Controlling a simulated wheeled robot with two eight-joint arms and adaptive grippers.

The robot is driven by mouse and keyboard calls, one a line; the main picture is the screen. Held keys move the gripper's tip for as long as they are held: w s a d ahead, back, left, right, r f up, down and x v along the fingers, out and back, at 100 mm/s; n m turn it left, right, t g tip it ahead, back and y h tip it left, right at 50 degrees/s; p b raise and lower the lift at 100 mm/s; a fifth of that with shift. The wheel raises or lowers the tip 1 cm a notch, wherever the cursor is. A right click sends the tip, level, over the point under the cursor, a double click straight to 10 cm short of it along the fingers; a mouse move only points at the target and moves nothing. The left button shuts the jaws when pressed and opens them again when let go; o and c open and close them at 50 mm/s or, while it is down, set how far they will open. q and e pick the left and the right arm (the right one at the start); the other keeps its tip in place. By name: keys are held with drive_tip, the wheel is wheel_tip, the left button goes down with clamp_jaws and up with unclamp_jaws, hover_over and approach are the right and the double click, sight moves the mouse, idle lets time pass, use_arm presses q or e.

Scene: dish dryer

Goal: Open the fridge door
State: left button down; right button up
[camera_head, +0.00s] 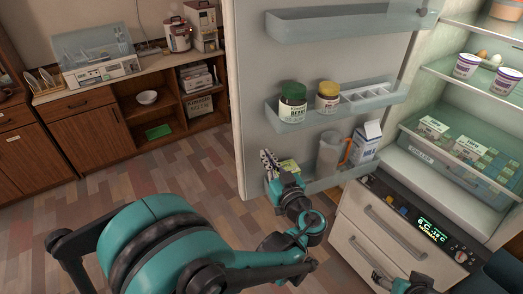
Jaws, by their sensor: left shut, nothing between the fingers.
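The fridge door (247,60) stands wide open, with its inner side and shelves facing me. The open fridge compartment (455,110) shows at the right, with glass shelves and a clear drawer. My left gripper (268,158) is at the lower left of the door, in front of its inner face by the bottom door shelf; its fingers are shut with nothing between them. I cannot tell whether it touches the door. My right gripper (379,279) is low at the right, in front of the lower drawers; its fingers are small and partly cut off from clear view.
Door shelves hold two jars (292,102), a pitcher (331,153) and a carton (367,141). A control panel (430,228) sits above white drawers (365,240). A wooden counter (90,85) with a dish dryer stands at the left. Floor (185,165) between is clear.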

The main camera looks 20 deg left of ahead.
sight(258, 142)
use_arm(q)
drive_tip(key=b+x, duration=0.1)
drive_tip(key=x, duration=0.3)
drive_tip(key=shift+w+a, duration=0.2)
drive_tip(key=shift+w, duration=0.05)
drive_tip(key=x, duration=1.4)
drive_tip(key=shift+w, duration=0.3)
drive_tip(key=shift+d+f, duration=0.1)
drive_tip(key=shift+f, duration=0.05)
